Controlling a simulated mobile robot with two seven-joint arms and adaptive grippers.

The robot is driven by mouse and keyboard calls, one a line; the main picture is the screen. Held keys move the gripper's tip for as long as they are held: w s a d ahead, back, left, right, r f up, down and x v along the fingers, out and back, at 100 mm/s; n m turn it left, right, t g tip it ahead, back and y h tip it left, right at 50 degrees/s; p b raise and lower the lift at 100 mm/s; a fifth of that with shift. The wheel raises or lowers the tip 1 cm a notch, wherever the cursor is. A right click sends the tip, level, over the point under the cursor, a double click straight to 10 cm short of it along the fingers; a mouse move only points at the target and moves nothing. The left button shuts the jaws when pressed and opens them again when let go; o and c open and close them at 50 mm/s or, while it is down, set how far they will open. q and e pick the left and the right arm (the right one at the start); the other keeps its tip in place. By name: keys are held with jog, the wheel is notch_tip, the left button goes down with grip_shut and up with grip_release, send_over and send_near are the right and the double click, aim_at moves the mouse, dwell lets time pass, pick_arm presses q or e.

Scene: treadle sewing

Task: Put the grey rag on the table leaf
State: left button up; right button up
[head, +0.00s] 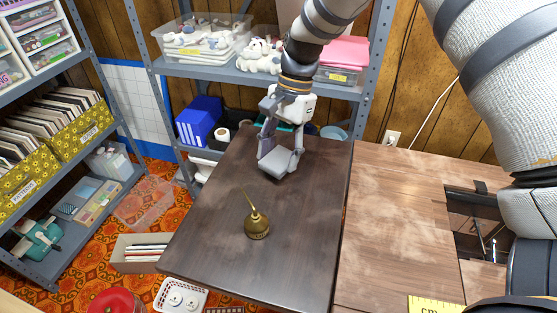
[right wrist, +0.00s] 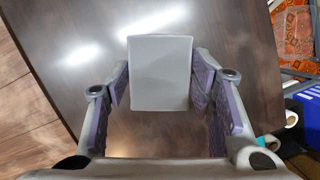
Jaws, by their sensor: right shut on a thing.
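My right gripper (head: 277,158) points down over the far part of the dark wooden table leaf (head: 210,220). It is shut on the grey rag (head: 274,168), a small flat-sided grey piece between its fingers. In the right wrist view the rag (right wrist: 160,75) shows as a pale grey rectangle between the purple finger pads, with the dark leaf (right wrist: 60,50) behind it. I cannot tell whether the rag touches the leaf. My left gripper is not in view.
A brass oil can (head: 257,224) with a thin upright spout stands on the leaf, nearer than the gripper. The leaf around it is bare. A lighter wooden tabletop (head: 390,230) adjoins on the right. Metal shelving with a plush toy (head: 260,57) and bins stands behind.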

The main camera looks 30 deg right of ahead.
notch_tip(320, 180, down, 2)
jog(key=shift+d+f, duration=0.1)
jog(key=shift+f, duration=0.1)
jog(key=o, duration=0.9)
jog(key=shift+o, duration=0.2)
jog(key=s+v, duration=0.1)
jog(key=v, duration=1.1)
jog(key=shift+w, duration=0.45)
